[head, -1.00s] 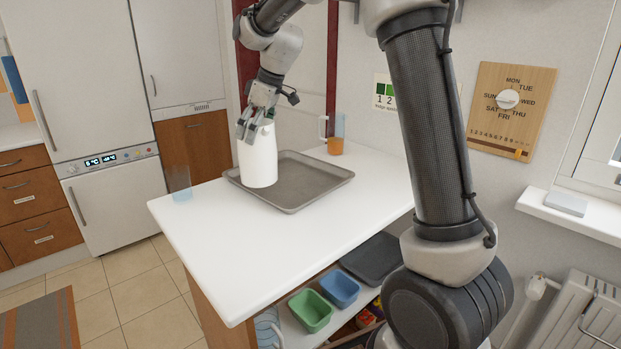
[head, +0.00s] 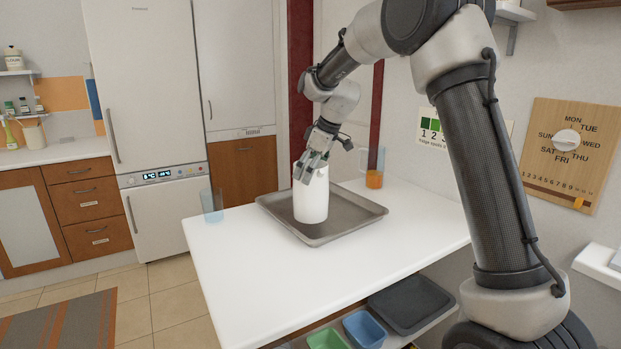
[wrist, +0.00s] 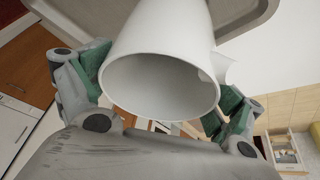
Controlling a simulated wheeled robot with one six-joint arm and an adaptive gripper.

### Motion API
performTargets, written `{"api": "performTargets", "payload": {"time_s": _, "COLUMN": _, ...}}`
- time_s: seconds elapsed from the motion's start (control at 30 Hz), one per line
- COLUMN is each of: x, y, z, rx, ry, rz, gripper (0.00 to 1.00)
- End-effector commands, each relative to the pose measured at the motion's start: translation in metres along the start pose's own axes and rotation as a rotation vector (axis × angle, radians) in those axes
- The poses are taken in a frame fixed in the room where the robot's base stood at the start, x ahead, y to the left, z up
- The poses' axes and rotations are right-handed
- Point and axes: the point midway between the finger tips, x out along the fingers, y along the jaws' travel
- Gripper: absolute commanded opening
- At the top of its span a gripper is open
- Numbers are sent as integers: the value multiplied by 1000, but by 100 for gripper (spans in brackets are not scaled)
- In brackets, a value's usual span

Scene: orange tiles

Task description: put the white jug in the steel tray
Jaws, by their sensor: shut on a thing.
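The white jug (head: 311,200) is upright at the left part of the steel tray (head: 345,223), inside its outline in the head view. I cannot tell whether its base touches the tray floor. My gripper (head: 312,172) is shut on the jug near its rim. In the wrist view the jug (wrist: 160,75) shows its open mouth between the two green-padded fingers of my gripper (wrist: 160,108), and the tray's rim (wrist: 262,12) shows behind it. The jug's far side is hidden.
A clear glass (head: 212,205) stands at the table's left edge. A jug with orange liquid (head: 374,170) stands behind the tray by the wall. The front of the white table (head: 260,285) is clear. Green (head: 327,340) and blue (head: 365,330) tubs sit on the shelf below.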

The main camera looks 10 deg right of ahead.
Motion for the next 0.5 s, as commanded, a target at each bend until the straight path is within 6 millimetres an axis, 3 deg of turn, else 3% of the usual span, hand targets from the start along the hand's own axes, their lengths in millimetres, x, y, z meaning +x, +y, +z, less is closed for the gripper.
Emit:
{"api": "performTargets", "payload": {"time_s": 0.1, "x": 15, "y": -1, "z": 6, "rx": 2, "ry": 0, "rz": -1, "gripper": 34}}
{"api": "performTargets", "payload": {"time_s": 0.47, "x": 18, "y": -1, "z": 8, "rx": 1, "ry": 1, "rz": 0, "gripper": 34}}
{"api": "performTargets", "payload": {"time_s": 0.5, "x": 19, "y": -1, "z": 8, "rx": 1, "ry": 0, "rz": 0, "gripper": 98}}
